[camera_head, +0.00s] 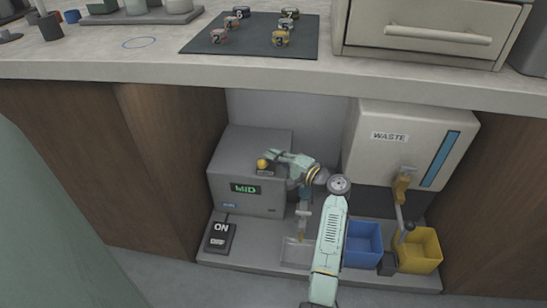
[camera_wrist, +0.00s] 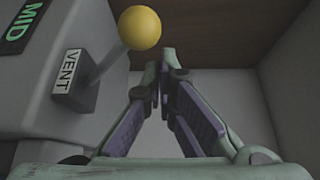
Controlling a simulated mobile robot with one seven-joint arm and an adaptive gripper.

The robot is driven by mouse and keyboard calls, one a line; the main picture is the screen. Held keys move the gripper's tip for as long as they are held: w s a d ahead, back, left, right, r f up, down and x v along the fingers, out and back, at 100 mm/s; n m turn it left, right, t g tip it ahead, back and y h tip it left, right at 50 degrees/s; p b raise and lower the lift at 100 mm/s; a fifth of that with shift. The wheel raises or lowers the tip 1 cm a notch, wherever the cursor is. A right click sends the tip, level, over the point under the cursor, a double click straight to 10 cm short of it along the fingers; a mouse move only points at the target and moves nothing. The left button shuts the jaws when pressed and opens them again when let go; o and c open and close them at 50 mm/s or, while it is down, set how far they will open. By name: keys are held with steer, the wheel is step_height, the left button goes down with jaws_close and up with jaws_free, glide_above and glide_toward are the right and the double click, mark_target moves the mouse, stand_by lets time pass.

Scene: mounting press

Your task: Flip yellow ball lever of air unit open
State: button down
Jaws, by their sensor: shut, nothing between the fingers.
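The air unit (camera_head: 240,195) is a grey box with a green MID display, under the counter at the left in the head view. Its lever carries a yellow ball (camera_head: 262,163) near the top. In the wrist view the yellow ball (camera_wrist: 140,27) tops a grey stem rising from a base with a VENT label (camera_wrist: 70,72). My gripper (camera_wrist: 158,70) is shut and empty, its fingertips just right of and below the ball in that picture, with no clear contact. In the head view my gripper (camera_head: 270,155) is close to the ball; its fingertips are small there.
A WASTE tank (camera_head: 390,152) with a tap stands at the right. A blue bin (camera_head: 363,243) and a yellow bin (camera_head: 418,250) are below it. An ON switch (camera_head: 220,238) lies at front left. The counter (camera_head: 160,68) overhangs the niche; wooden panels (camera_head: 165,140) bound it.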

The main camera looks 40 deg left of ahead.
steer(key=shift+s+d+f, duration=0.15)
steer(key=shift+s, duration=0.05)
stand_by(0.6)
